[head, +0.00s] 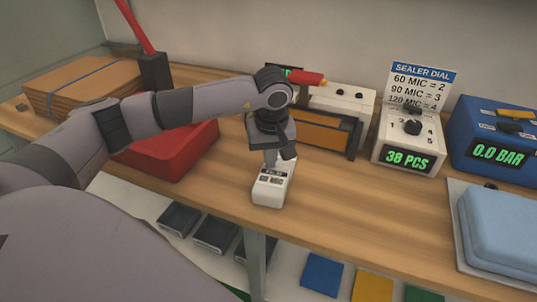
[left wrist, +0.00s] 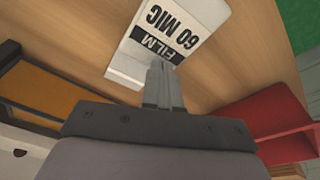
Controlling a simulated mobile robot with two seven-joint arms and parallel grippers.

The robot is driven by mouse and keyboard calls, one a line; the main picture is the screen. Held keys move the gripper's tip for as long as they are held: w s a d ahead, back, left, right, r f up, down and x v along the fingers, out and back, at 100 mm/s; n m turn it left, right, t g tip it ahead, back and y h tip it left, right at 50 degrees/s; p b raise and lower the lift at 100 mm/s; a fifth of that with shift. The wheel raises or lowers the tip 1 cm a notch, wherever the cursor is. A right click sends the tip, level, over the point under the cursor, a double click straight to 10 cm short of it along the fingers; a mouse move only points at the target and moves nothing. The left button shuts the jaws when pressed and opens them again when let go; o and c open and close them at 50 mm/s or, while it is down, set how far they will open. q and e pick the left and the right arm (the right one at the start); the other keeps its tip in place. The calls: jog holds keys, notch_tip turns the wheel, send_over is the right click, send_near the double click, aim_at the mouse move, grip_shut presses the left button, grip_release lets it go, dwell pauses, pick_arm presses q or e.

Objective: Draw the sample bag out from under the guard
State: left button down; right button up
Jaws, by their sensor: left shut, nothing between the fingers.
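My left gripper (head: 271,163) points down over a small white unit with a dark panel (head: 268,192) near the table's front edge. In the left wrist view the gripper's fingers (left wrist: 158,66) are shut with nothing between them, and their tips overlap a white surface marked "FILM 60 MIC" (left wrist: 178,32). I cannot tell whether they touch it. The amber panel in a dark frame (head: 322,133), which looks like the guard, is on the white sealer (head: 343,97) behind the gripper. I cannot make out a sample bag; my arm hides part of this area. My right gripper is not in view.
A red tray (head: 172,150) and stacked cardboard (head: 75,88) are at left. The "38 PCS" dial box (head: 409,140), blue "0.0 BAR" unit (head: 495,140) and light-blue block (head: 500,225) are at right. Bare wood (head: 350,205) lies front centre.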

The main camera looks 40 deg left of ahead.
pick_arm(q)
jog(key=shift+s+a+r+p, duration=0.1)
jog(key=shift+r+p, duration=0.15)
jog(key=shift+p, duration=0.2)
jog(key=shift+d+r, duration=0.1)
jog(key=shift+d, duration=0.1)
jog(key=s+d+b, duration=0.1)
jog(key=s+d, duration=0.7)
jog(key=shift+s+d+b, duration=0.1)
jog(key=shift+s+b, duration=0.2)
jog(key=shift+b, duration=0.05)
